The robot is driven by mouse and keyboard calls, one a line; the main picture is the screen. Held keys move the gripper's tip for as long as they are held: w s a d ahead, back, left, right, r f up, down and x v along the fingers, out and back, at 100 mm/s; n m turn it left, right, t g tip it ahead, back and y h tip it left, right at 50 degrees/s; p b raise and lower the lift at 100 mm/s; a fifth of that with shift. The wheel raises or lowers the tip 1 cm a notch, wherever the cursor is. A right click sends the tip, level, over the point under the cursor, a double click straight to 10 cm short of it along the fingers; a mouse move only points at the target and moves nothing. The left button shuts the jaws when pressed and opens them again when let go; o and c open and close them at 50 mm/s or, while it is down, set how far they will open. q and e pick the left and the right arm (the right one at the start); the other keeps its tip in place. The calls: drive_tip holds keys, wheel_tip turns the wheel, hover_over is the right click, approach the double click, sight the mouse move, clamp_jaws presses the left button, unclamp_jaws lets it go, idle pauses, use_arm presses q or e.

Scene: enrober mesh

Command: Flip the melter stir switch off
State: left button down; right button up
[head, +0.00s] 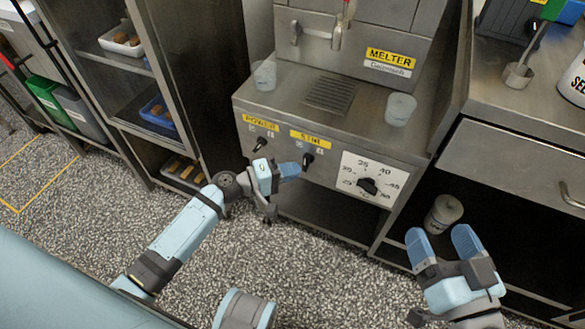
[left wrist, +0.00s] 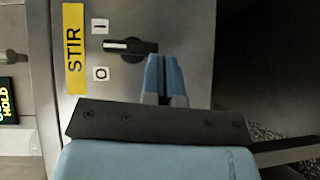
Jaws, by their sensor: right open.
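The stir switch (head: 308,160) is a black knob under the yellow STIR label (head: 309,138) on the melter's front panel. In the left wrist view the switch (left wrist: 130,47) has its white pointer mark facing the label, roughly midway between the I and O marks. My left gripper (head: 291,170) is just below and left of the switch in the head view. Its blue fingers (left wrist: 162,75) are together and empty, beside the knob; I cannot tell whether they touch it. My right gripper (head: 443,243) is open and empty, low at the right, away from the panel.
The POWER switch (head: 260,144) sits left of the stir switch, and a temperature dial (head: 368,186) sits right. Cups (head: 400,109) stand on the melter's top. A lidded container (head: 443,214) is beneath the right counter. A shelf rack (head: 130,95) stands left.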

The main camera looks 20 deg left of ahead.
use_arm(q)
drive_tip(key=shift+d+f, duration=0.15)
drive_tip(key=shift+f, duration=0.15)
drive_tip(key=shift+d+f+b, duration=0.15)
drive_tip(key=shift+d+b, duration=0.15)
drive_tip(key=shift+b, duration=0.3)
use_arm(e)
wheel_tip(320, 180, down, 2)
drive_tip(key=shift+f+g, duration=0.15)
drive_tip(key=shift+g, duration=0.45)
use_arm(q)
drive_tip(key=p+v, duration=0.2)
drive_tip(key=v, duration=1.2)
use_arm(e)
wheel_tip(320, 180, up, 3)
drive_tip(key=shift+w+d+t, duration=0.1)
drive_tip(key=shift+t, duration=0.7)
use_arm(q)
drive_tip(key=shift+d, duration=0.2)
